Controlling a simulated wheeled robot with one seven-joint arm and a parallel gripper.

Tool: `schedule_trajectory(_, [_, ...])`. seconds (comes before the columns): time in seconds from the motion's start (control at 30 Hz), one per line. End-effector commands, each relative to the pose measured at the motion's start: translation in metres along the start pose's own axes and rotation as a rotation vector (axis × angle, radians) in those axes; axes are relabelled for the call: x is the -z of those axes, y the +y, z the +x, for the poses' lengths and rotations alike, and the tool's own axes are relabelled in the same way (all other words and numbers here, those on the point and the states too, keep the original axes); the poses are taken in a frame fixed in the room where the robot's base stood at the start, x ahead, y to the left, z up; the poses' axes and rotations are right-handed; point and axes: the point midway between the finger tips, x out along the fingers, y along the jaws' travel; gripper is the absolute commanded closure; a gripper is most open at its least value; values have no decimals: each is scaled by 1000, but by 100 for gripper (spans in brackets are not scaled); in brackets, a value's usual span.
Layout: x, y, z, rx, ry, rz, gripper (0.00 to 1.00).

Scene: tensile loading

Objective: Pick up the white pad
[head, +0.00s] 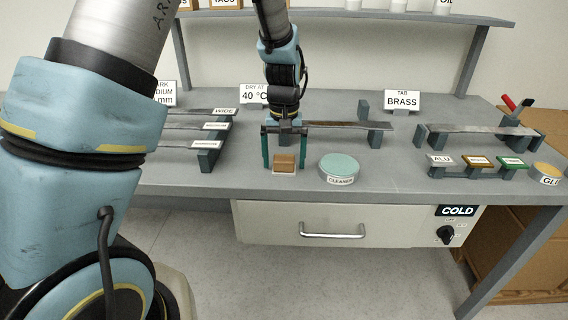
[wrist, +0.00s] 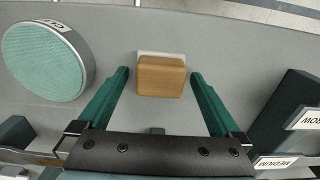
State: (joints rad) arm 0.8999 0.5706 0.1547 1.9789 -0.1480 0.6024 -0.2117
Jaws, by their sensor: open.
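A tan-brown block (head: 285,160) sits on the bench near its front edge, left of the round cleaner pad. A thin white piece (head: 284,172) shows at its base, and it also shows past the block's far edge in the wrist view (wrist: 161,53). I cannot tell whether this white piece is a pad or a label. My gripper (wrist: 160,76) is open, with one green finger on each side of the tan-brown block (wrist: 161,77). Gaps show between the block and both fingers in the wrist view. No separate white pad shows clearly.
The round teal cleaner pad (head: 339,167) stands close to the right of my gripper. Small labelled pads (head: 478,162) sit at the right. A cold drawer (head: 340,222) is below the bench.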

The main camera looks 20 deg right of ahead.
Motion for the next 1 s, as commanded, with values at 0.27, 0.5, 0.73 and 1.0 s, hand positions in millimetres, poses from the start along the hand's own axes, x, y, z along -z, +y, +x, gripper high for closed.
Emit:
schedule_trajectory(0.27, [0,0,0,0,0,0,21])
schedule_trajectory(0.5, [0,0,0,0,0,0,48])
schedule_trajectory(0.73, [0,0,0,0,0,0,74])
schedule_trajectory(1.0, [0,0,-1,0,0,0,82])
